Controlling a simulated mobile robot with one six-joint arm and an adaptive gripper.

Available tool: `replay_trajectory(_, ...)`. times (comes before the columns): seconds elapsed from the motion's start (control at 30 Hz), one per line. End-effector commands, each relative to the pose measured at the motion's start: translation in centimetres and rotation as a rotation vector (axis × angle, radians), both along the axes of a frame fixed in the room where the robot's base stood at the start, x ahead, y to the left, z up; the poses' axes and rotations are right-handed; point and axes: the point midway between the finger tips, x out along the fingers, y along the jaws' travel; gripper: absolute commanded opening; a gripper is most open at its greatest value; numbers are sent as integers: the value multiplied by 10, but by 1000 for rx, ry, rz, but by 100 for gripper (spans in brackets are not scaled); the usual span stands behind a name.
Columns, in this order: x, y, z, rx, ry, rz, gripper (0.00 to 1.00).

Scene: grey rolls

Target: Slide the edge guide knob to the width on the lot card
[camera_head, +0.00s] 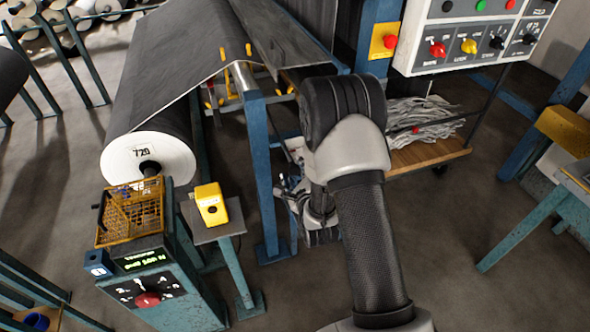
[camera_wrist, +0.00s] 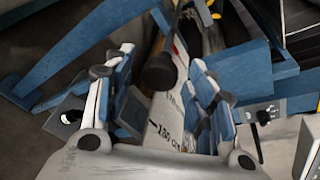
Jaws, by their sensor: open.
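A dark round knob (camera_wrist: 160,72) on a stem shows between the fingers of my gripper (camera_wrist: 163,60) in the wrist view. My gripper is open, with a blue-padded finger on each side of the knob and gaps visible. A white scale (camera_wrist: 165,120) with red marks and the printed text "180 cm" runs beneath the knob. In the head view my gripper (camera_head: 318,212) is low beside the blue frame, partly hidden by my arm; the knob and scale are hidden there. A white label (camera_head: 142,151) on the grey roll's end seems to read 720. I cannot identify a lot card for certain.
Blue frame posts (camera_head: 262,170) stand close left of my gripper. A control panel (camera_head: 470,40) and a wooden cart (camera_head: 428,154) are at right. A yellow box (camera_head: 211,204) and an orange basket (camera_head: 130,212) stand at lower left.

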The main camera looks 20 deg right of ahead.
Motion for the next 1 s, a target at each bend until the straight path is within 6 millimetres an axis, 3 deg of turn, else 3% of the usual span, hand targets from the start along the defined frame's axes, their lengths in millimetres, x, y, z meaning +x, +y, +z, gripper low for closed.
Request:
replay_trajectory(0.13,0,0,0,0,0,0,50)
replay_trajectory(0.87,0,0,0,0,0,0,2)
replay_trajectory(1.0,0,0,0,0,0,0,0)
